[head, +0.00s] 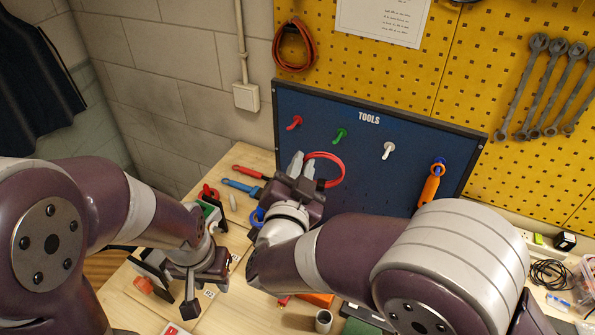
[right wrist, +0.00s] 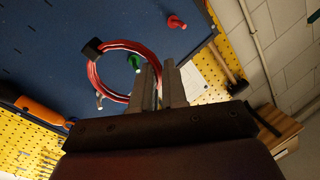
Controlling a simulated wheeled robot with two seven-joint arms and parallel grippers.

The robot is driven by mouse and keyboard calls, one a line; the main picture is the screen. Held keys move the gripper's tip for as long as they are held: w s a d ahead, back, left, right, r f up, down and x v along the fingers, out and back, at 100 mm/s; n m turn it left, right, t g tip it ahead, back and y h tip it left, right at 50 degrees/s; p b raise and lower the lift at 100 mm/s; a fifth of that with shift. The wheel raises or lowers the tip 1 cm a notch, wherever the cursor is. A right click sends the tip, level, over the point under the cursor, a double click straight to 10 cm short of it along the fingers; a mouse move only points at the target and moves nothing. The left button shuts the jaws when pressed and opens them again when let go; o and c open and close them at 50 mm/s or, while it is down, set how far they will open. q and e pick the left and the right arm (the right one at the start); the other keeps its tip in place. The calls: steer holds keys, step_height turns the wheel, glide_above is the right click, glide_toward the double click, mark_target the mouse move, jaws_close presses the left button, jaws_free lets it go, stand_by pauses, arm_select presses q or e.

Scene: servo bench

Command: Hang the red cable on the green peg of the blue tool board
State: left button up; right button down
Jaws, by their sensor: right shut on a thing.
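The red cable (head: 342,168) is a coiled ring with a black band, held in front of the blue tool board (head: 300,120). My right gripper (head: 302,164) is shut on its side. The green peg (head: 340,135) is on the board, above the ring in the head view. In the right wrist view the green peg (right wrist: 134,62) shows within the outline of the cable ring (right wrist: 93,75); I cannot tell whether the ring is around it. The right gripper's fingers (right wrist: 160,85) show there too. My left gripper (head: 206,292) is over the bench with its fingers apart, empty.
A red peg (head: 294,123) is left of the green one and a white peg (head: 388,150) right of it. An orange-handled tool (head: 430,185) hangs at the board's right.

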steer(key=shift+w+d+f, duration=0.15)
steer(key=shift+w+d, duration=0.1)
steer(key=shift+w, duration=0.4)
steer(key=shift+w+d+f, duration=0.1)
steer(key=shift+w+d, duration=0.15)
steer(key=shift+w, duration=0.35)
steer(key=shift+w+d, duration=0.35)
steer(key=shift+w, duration=0.45)
steer(key=shift+w+d+f+b, duration=0.1)
steer(key=shift+w+d+b, duration=0.15)
steer(key=shift+w, duration=0.4)
steer(key=shift+w+d+f+b, duration=0.1)
steer(key=shift+w+d, duration=0.2)
steer(key=shift+w, duration=0.35)
steer(key=shift+w+d+f+b, duration=0.15)
steer(key=shift+w+f+b, duration=0.1)
steer(key=shift+w+b, duration=0.35)
steer(key=shift+s, duration=0.1)
steer(key=c, duration=1.1)
jaws_free()
steer(key=shift+s, duration=0.1)
steer(key=s+a+b, duration=0.1)
steer(key=s+b, duration=0.3)
steer(key=s, duration=0.8)
steer(key=shift+s+a, duration=0.15)
steer(key=shift+a, duration=0.2)
